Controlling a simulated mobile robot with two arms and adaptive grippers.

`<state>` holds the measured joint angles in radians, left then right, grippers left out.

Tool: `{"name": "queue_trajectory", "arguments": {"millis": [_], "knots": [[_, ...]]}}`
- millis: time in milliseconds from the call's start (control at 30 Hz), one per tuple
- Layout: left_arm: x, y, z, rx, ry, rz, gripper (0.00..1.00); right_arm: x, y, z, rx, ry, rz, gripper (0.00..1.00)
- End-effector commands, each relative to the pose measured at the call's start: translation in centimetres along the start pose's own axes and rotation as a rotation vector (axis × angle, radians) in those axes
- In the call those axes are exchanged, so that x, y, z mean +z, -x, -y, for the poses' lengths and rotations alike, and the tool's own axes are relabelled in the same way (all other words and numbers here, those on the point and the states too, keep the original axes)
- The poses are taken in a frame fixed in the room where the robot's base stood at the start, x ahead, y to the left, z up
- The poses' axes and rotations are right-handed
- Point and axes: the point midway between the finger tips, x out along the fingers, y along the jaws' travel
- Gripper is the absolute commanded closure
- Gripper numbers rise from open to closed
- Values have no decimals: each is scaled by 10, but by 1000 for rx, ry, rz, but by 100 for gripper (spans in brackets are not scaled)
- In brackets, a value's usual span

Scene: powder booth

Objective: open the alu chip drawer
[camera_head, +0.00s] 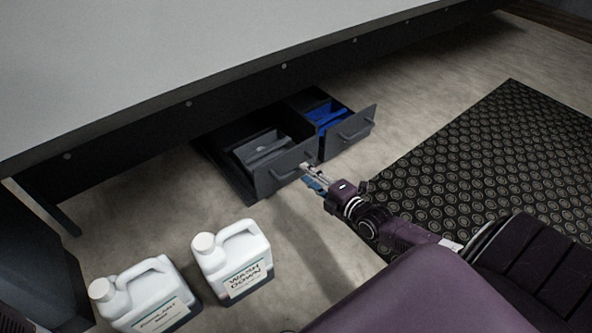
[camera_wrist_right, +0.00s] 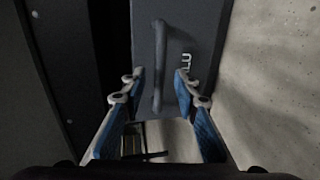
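The alu chip drawer (camera_head: 271,181) is a dark grey drawer under the bench. It stands pulled out, with grey contents showing inside. In the right wrist view its front (camera_wrist_right: 203,24) bears partly hidden white letters that look like "LU". Its bar handle (camera_wrist_right: 158,48) lies between the finger ends, with gaps on both sides. My right gripper (camera_head: 309,174) is open at the right end of this drawer's front. It also shows in the right wrist view (camera_wrist_right: 160,84), with nothing gripped. My left gripper is not in view.
A second drawer (camera_head: 349,133) with blue contents stands open to the right. The bench (camera_head: 190,60) overhangs both. Two white jugs (camera_head: 232,258) (camera_head: 146,291) stand on the floor at lower left. A black patterned mat (camera_head: 470,150) lies at right. Bare floor lies before the drawers.

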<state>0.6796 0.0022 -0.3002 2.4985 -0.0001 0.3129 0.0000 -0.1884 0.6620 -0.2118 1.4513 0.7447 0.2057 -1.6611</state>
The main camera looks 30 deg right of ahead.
Motion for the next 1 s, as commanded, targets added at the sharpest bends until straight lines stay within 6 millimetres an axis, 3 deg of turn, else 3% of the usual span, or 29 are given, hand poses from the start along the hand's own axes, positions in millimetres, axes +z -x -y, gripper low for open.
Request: {"name": "queue_trajectory", "arguments": {"millis": [33,300,700,1000], "knots": [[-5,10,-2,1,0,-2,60,0,-11,4,5,1,1,72],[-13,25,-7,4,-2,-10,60,0,-42,2,3,1,1,72],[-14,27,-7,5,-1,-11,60,0,-49,0,1,1,1,72],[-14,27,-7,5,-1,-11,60,0,-49,0,1,1,1,100]]}}
